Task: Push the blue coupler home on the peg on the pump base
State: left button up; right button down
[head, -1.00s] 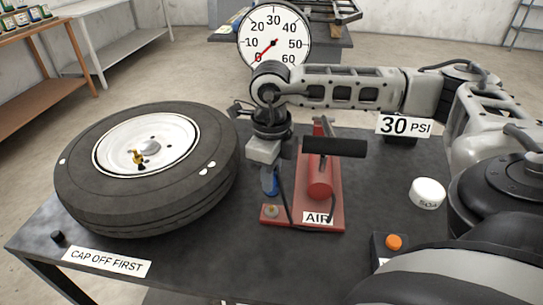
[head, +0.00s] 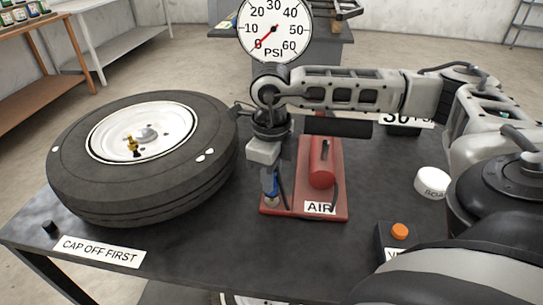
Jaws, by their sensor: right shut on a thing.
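The blue coupler (head: 269,188) is in my right gripper (head: 269,172), which is shut on it and points down. The coupler is at the front left corner of the red pump base (head: 295,212), where the peg stands. It appears in line with the peg, which is now mostly covered. I cannot tell how far down on the peg it sits. The red pump cylinder (head: 321,170) and black handle (head: 338,127) are just right of the gripper. My left gripper is not in view.
A tyre on a white rim (head: 150,150) with a brass valve (head: 133,147) lies at left. A small black cap (head: 50,227), an orange button (head: 399,231) and a white round tub (head: 432,181) are on the dark table. The dial gauge (head: 274,28) reads about zero.

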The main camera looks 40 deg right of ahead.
jog(key=shift+f, duration=0.25)
jog(key=shift+f+b, duration=0.3)
jog(key=shift+b, duration=0.2)
jog(key=shift+f, duration=0.1)
jog(key=shift+f+b, duration=0.6)
jog(key=shift+b, duration=0.05)
jog(key=c, duration=1.1)
grip_release()
jog(key=shift+r+p, duration=0.95)
jog(key=shift+r, duration=0.3)
jog(key=shift+r+p, duration=1.45)
jog(key=shift+r, duration=0.9)
